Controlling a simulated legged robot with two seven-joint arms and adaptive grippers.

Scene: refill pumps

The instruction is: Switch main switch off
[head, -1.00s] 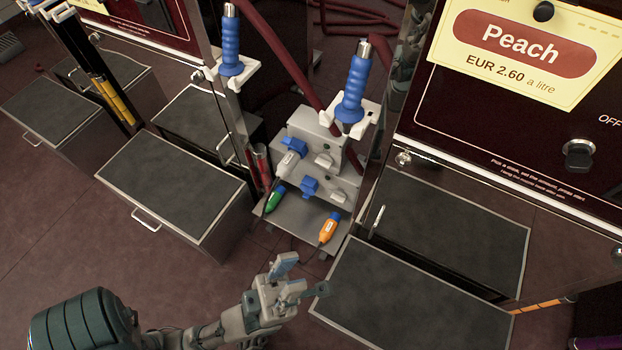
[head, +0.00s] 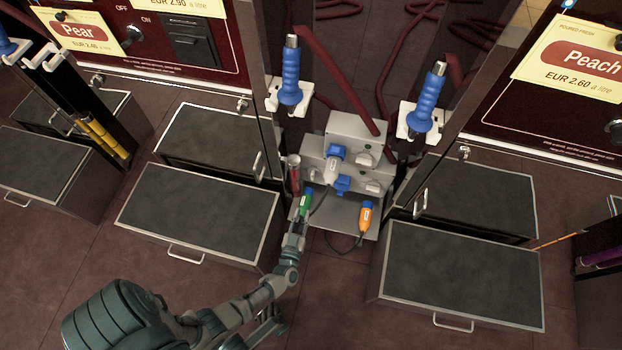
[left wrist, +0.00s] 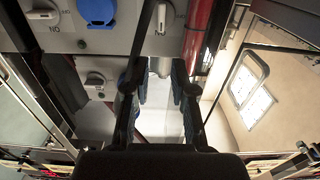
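My left gripper (head: 301,213) is just in front of the box, near the green plug (head: 306,200). Its fingers (left wrist: 160,95) are apart, with nothing visibly held. My right gripper is not identifiable.
Blue nozzles (head: 290,80) hang on both sides above. Dark-topped steps (head: 200,215) flank the floor gap. A Pear pump switch (head: 133,32) is far left.

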